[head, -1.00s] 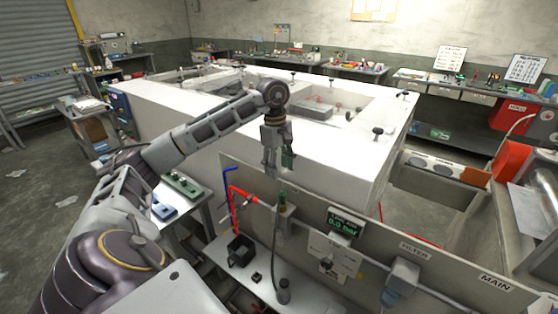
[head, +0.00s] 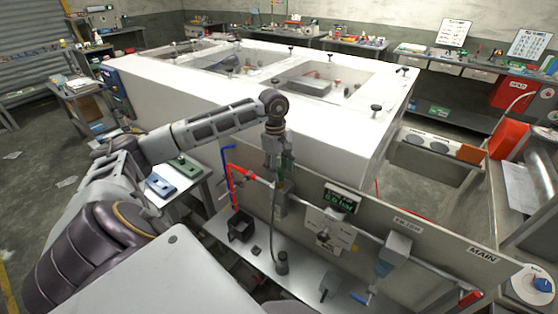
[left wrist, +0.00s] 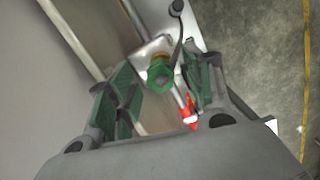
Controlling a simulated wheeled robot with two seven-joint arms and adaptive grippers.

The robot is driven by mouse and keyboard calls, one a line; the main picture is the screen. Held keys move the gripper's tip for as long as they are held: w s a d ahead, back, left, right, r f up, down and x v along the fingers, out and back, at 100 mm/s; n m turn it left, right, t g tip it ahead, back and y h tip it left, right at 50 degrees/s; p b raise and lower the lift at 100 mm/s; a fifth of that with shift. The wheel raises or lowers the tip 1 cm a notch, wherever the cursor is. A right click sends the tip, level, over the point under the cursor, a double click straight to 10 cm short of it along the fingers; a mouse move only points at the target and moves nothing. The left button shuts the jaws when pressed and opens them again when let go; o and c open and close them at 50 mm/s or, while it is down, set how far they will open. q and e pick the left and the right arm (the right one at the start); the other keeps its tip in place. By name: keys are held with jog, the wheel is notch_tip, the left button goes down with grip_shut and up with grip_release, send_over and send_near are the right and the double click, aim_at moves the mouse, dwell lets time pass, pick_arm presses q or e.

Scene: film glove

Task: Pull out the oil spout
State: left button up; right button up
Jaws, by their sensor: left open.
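My left gripper (head: 280,174) points down over the wall panel and is open. In the left wrist view its two green-padded fingers (left wrist: 152,96) stand on either side of a green hexagonal fitting (left wrist: 160,78) with a brass-coloured collar. I take this fitting for the oil spout, but no label confirms it. I cannot tell whether the fingers touch it. In the head view the fitting is largely hidden under the gripper. A dark hose (head: 271,232) hangs from there to a dark cylinder (head: 282,263) on the bench. My right gripper is not in view.
A red handle (head: 241,171) and blue pipe (head: 229,178) stand just left of the gripper. A pressure display (head: 341,201) and filter unit (head: 394,250) are on the panel to the right. A big white enclosure (head: 330,130) stands behind. A black open box (head: 240,228) sits below.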

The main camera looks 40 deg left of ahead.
pick_arm(q)
jog(key=shift+f, duration=0.55)
grip_shut()
